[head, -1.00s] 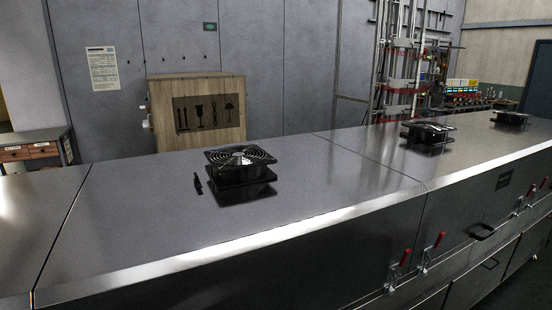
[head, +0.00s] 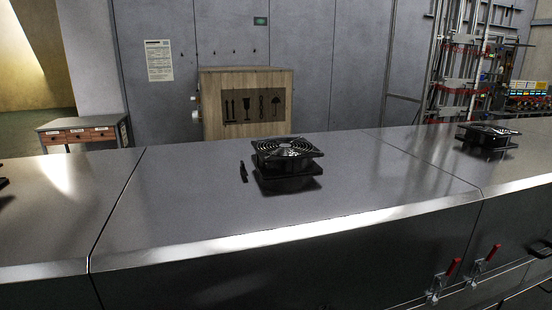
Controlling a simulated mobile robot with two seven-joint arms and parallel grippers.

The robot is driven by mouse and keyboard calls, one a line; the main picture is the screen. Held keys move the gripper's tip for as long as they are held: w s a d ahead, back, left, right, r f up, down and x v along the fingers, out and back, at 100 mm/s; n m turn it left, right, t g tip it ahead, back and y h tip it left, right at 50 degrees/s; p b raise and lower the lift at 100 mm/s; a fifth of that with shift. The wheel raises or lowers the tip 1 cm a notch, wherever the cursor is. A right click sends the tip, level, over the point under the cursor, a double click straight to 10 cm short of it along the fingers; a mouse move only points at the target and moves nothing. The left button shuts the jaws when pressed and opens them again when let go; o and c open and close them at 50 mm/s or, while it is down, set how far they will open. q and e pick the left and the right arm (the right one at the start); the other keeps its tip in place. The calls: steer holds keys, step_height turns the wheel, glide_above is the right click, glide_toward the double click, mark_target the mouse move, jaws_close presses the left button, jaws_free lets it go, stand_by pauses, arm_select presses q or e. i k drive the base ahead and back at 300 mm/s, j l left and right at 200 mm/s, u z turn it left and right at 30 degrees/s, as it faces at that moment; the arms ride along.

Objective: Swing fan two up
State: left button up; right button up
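A black square fan (head: 286,156) with a round wire guard sits on the dryer's grey metal top (head: 200,200), near the middle of the head view. It lies flat, guard facing up. A small dark piece (head: 243,172) stands just left of it. A second black fan (head: 487,136) sits farther right on the same top. A dark edge of another thing (head: 3,182) shows at the far left, cut off by the frame. Which fan is number two I cannot tell. Neither of my grippers is in view.
Red-handled toggle clamps (head: 453,268) and a dark handle (head: 540,250) are on the dryer's front at the lower right. A wooden crate (head: 245,100) and a drawer table (head: 84,134) stand behind.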

mark_target(294, 156)
steer(key=l+u, duration=0.2)
steer(key=l, duration=0.3)
steer(key=k+l+u, duration=0.2)
steer(key=l, duration=0.25)
steer(key=k+l+u, duration=0.15)
steer(key=l, duration=0.3)
steer(key=i+l, duration=0.05)
